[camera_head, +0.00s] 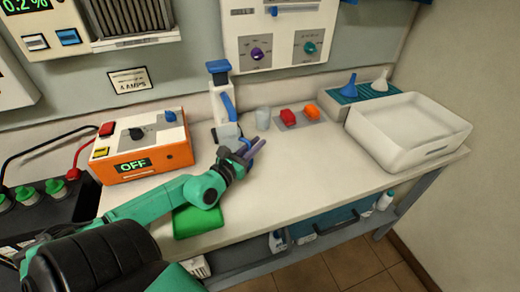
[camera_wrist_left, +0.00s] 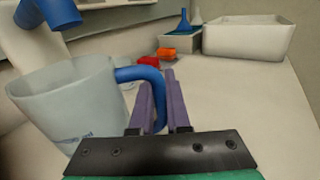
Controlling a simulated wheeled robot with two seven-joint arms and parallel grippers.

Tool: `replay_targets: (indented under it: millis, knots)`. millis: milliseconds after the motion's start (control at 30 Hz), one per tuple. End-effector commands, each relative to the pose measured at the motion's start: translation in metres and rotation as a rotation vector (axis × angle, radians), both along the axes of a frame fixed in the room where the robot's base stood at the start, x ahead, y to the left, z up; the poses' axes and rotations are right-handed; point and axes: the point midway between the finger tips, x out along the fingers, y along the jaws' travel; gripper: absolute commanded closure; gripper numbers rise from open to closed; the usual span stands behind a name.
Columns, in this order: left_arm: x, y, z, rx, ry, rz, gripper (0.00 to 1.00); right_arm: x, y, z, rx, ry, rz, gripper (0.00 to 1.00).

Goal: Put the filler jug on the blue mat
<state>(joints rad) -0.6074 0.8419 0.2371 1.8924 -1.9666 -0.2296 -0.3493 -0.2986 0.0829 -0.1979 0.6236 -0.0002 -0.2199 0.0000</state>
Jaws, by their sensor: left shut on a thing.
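The filler jug (camera_wrist_left: 65,100) is a pale, cloudy white vessel with a blue handle, at the left of the left wrist view. In the head view the jug (camera_head: 228,132) is small and partly hidden by my gripper. My left gripper (camera_head: 256,146) is shut on the blue handle (camera_wrist_left: 140,74), with its purple fingers in the left wrist view (camera_wrist_left: 160,82) at the handle's outer side. The jug looks upright, close to a white stand with blue parts (camera_head: 220,90). A blue-green ribbed surface (camera_head: 343,93) carries two funnels; I cannot tell whether it is the blue mat.
An orange box (camera_head: 150,158) reading OFF stands left of the jug. A clear cup (camera_head: 263,118), red and orange pieces (camera_head: 311,111), and a white tray (camera_head: 420,143) stand to the right. The bench's middle-right is clear.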

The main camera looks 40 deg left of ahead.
Motion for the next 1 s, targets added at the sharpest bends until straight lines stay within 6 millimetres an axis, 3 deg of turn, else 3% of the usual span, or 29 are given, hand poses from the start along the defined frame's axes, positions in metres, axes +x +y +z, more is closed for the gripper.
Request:
replay_targets:
  millis: [100,200,367,700,733,800,1000]
  knots:
    - [0.019,0.001,0.002,-0.002,-0.003,0.003,1.00,-0.001,0.004,0.003,0.006,0.001,-0.001,0.50]
    - [0.024,0.000,-0.008,0.001,0.002,0.002,1.00,-0.001,0.006,0.003,0.008,0.002,-0.001,0.50]
    - [0.023,0.000,-0.033,0.000,0.001,0.002,1.00,-0.001,0.006,0.004,0.009,0.003,0.000,0.50]
    - [0.023,0.000,-0.040,-0.001,0.000,0.001,1.00,-0.002,0.004,-0.002,0.005,0.004,0.002,0.50]
    - [0.023,0.000,-0.040,-0.001,0.000,0.001,0.82,-0.003,0.004,-0.001,0.005,0.005,0.001,0.50]
    - [0.023,0.000,-0.039,-0.001,0.000,0.001,0.56,-0.003,0.003,0.000,0.004,0.005,0.002,0.50]
    - [0.023,0.000,-0.038,-0.001,0.000,0.001,0.56,-0.003,0.001,0.000,0.002,0.006,0.002,0.50]
